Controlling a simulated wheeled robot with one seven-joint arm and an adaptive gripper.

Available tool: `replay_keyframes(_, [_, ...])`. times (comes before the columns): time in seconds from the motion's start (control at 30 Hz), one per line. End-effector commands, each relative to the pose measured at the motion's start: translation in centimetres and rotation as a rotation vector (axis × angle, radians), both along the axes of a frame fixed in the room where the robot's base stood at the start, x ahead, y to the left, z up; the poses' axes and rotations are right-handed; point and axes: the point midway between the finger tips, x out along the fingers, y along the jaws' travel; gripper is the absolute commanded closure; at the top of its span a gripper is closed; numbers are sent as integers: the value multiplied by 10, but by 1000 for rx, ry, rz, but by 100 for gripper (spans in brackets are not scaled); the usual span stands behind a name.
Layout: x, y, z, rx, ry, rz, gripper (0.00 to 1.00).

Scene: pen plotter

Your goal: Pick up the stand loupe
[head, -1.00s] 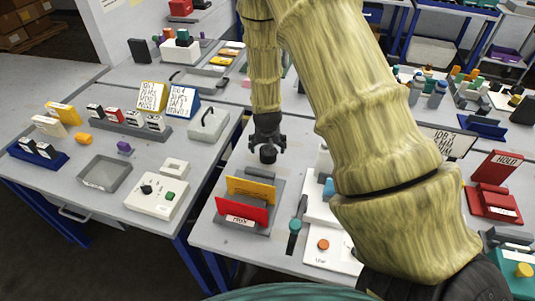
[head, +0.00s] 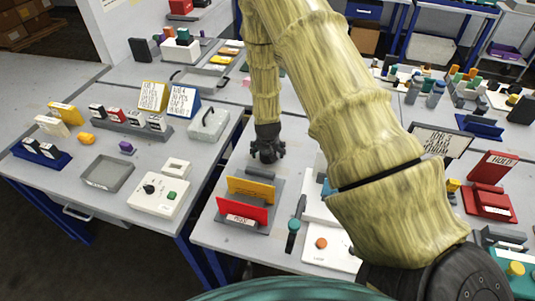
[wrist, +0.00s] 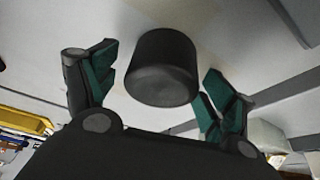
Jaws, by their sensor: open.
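The stand loupe (wrist: 162,68) is a short black cylinder standing on the grey table, in the upper middle of the wrist view. My gripper (wrist: 160,72) is open, with one green-padded finger to the left of the loupe and one to the right. Gaps show on both sides, so the fingers do not appear to be closed on it. In the head view my gripper (head: 267,154) is low over the table, behind the file holder, and I cannot make out the loupe there against the dark fingers.
A grey holder with a yellow folder (head: 250,190) and a red folder (head: 243,211) stands just in front of my gripper. A white box with an orange button (head: 321,243) is at front right. A gap separates this table from the left one.

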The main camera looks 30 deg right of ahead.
Motion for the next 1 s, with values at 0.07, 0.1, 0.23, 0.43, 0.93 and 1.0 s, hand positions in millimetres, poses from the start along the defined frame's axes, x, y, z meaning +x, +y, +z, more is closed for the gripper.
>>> replay_keyframes(0.07, [0,0,0,0,0,0,16])
replay_keyframes(0.1, [0,0,0,0,0,0,16])
replay_keyframes(0.23, [0,0,0,0,0,0,35])
replay_keyframes(0.43, [0,0,0,0,0,0,66])
replay_keyframes(0.93, [1,0,13,-1,-3,0,66])
replay_keyframes(1.0, [0,0,20,0,-1,0,66])
